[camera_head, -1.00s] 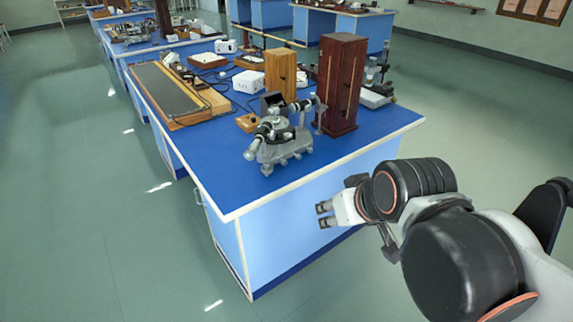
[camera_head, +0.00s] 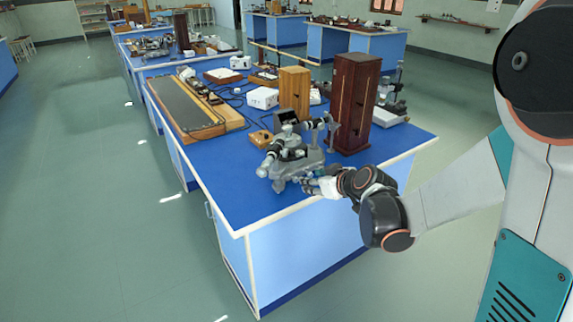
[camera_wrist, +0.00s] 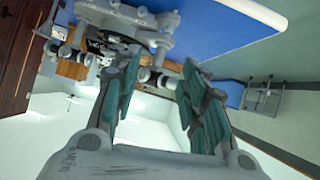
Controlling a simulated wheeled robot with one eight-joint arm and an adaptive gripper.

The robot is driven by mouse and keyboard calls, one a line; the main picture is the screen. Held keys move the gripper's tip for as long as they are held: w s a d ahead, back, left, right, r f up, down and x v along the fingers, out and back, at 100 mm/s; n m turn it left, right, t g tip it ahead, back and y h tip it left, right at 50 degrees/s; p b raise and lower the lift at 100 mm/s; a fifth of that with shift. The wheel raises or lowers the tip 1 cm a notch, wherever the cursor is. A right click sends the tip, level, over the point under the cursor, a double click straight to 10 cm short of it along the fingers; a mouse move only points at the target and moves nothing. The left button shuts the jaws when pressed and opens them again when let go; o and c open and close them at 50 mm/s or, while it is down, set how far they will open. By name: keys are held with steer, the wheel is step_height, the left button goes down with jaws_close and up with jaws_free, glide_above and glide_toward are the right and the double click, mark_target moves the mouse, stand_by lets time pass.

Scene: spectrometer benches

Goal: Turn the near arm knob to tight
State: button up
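The grey spectrometer (camera_head: 290,167) stands near the front edge of the blue bench (camera_head: 240,205), with its dark telescope tubes on top. My gripper (camera_head: 309,187) is at its near right side, low by the base. In the wrist view my gripper (camera_wrist: 160,68) is open, its two teal-padded fingers apart. The spectrometer's grey body (camera_wrist: 110,18) lies beyond the fingertips. A small black and white knob-like part (camera_wrist: 152,77) shows between the fingers near the tips; I cannot tell whether they touch it, or whether it is the near arm knob.
A tall dark wooden box (camera_head: 352,105) stands just behind and right of the spectrometer, with a lighter wooden box (camera_head: 294,93) to its left. A white box (camera_head: 262,98) and a long grey board (camera_head: 186,105) lie farther back. The bench's front left corner is bare.

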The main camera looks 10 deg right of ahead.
steer(key=n+t, duration=0.1)
steer(key=t, duration=0.1)
glide_toward(296, 180)
steer(key=b+x, duration=0.4)
steer(key=x, duration=0.4)
steer(key=shift+w+d+f, duration=0.1)
steer(key=shift+w+f, duration=0.1)
steer(key=shift+c, duration=0.3)
jaws_close()
